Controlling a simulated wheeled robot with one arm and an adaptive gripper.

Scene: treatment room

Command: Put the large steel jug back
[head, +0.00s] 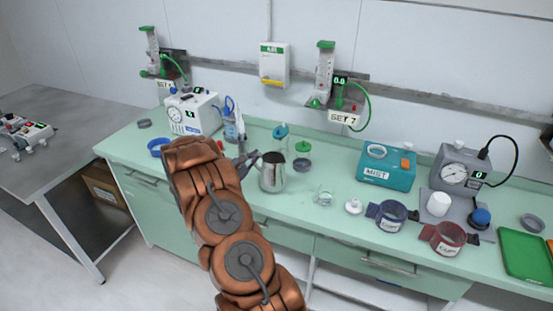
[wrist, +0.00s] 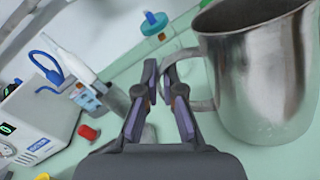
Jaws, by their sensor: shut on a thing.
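The large steel jug (head: 272,175) stands upright on or just over the green counter, in the middle of the head view; I cannot tell whether its base touches. In the wrist view the jug (wrist: 262,75) fills the right side, with its handle toward my fingers. My gripper (head: 248,160) reaches the jug from its left side. In the wrist view my gripper (wrist: 170,95) is shut on the jug's handle, with the fingers on either side of it. My arm hides part of the counter to the left.
A white gauge box (head: 192,115) stands at the left. A teal MIST box (head: 386,168) and a cuff (head: 391,215) are to the right. A green tray (head: 526,256) lies far right.

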